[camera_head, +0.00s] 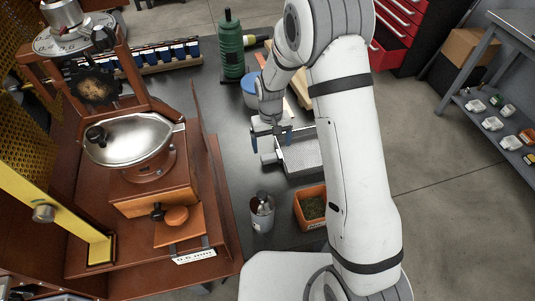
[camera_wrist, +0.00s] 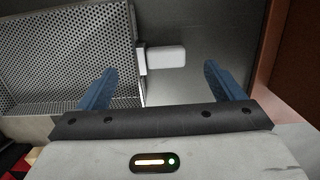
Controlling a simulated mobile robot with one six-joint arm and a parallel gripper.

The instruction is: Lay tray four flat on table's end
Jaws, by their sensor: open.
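A perforated metal tray (camera_head: 302,152) lies on the dark table in the head view, partly hidden behind my arm. In the wrist view the tray (camera_wrist: 65,45) fills the upper left, and its pale handle tab (camera_wrist: 165,57) points right. My gripper (camera_head: 270,138) is just left of the tray in the head view. In the wrist view my gripper (camera_wrist: 170,85) has its two blue fingers spread wide. The tab lies between and ahead of the fingertips, and nothing is held. I cannot read a number on the tray.
On the dark table (camera_head: 226,125) stand a cup with utensils (camera_head: 262,212), an orange planter box (camera_head: 311,208), a green bottle (camera_head: 231,50) and a blue-lidded tub (camera_head: 249,92). The brown roaster (camera_head: 150,200) stands left. Bare tabletop shows between the roaster and tray.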

